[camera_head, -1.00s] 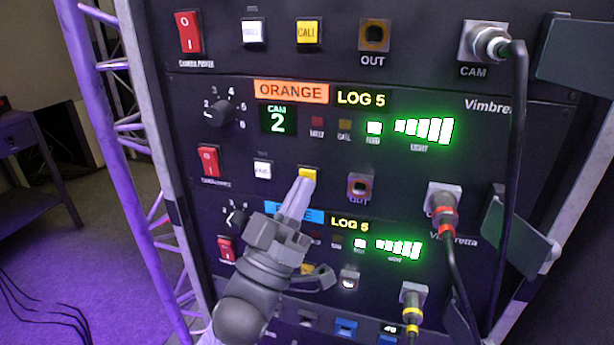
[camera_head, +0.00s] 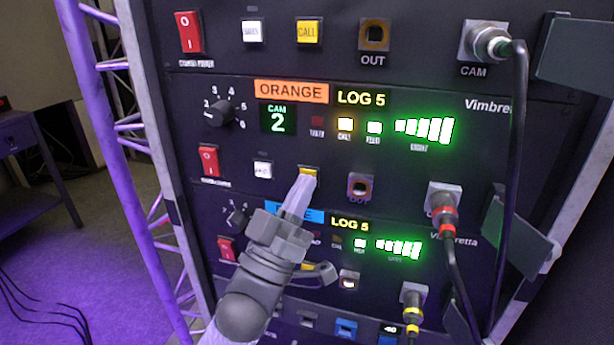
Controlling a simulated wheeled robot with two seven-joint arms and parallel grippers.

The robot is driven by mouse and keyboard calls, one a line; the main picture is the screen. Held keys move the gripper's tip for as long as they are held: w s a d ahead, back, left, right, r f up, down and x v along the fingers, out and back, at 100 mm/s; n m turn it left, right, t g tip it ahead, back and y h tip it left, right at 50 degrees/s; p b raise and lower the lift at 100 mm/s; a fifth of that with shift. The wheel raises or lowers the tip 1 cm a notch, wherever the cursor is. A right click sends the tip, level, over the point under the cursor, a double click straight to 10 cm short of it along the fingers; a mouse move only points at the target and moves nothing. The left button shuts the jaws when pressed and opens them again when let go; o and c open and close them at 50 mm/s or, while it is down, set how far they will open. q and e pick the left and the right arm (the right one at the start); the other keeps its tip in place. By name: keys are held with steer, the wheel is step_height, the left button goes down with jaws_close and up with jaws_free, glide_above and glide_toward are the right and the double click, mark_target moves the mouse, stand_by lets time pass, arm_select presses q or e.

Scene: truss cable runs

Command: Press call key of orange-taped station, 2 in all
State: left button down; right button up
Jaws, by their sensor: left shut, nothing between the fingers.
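The orange-taped station (camera_head: 290,92) is a dark rack panel with an orange label reading ORANGE and a green display (camera_head: 277,118) showing CAM 2. Its yellow call key (camera_head: 308,172) is partly hidden behind my left fingertips. My left gripper (camera_head: 305,180) is shut and empty, with its tips at the key and seemingly touching it. The small call lamp (camera_head: 345,125) on this panel is lit yellow. The white key (camera_head: 262,170) and red power switch (camera_head: 208,160) sit to the left. My right gripper is not in view.
A similar panel above has its own yellow call key (camera_head: 309,33). A blue-taped panel (camera_head: 296,215) lies below, partly covered by my left arm. Cables hang from the connectors at right, including a red-ringed plug (camera_head: 445,215). A purple-lit truss (camera_head: 110,130) stands at left.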

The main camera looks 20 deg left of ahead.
arm_select(q)
steer(key=shift+s, duration=0.1)
steer(key=shift+s+p, duration=0.4)
steer(key=shift+p, duration=0.05)
steer(key=shift+s, duration=0.25)
steer(key=s+p, duration=0.2)
steer(key=s, duration=0.3)
steer(key=shift+a, duration=0.1)
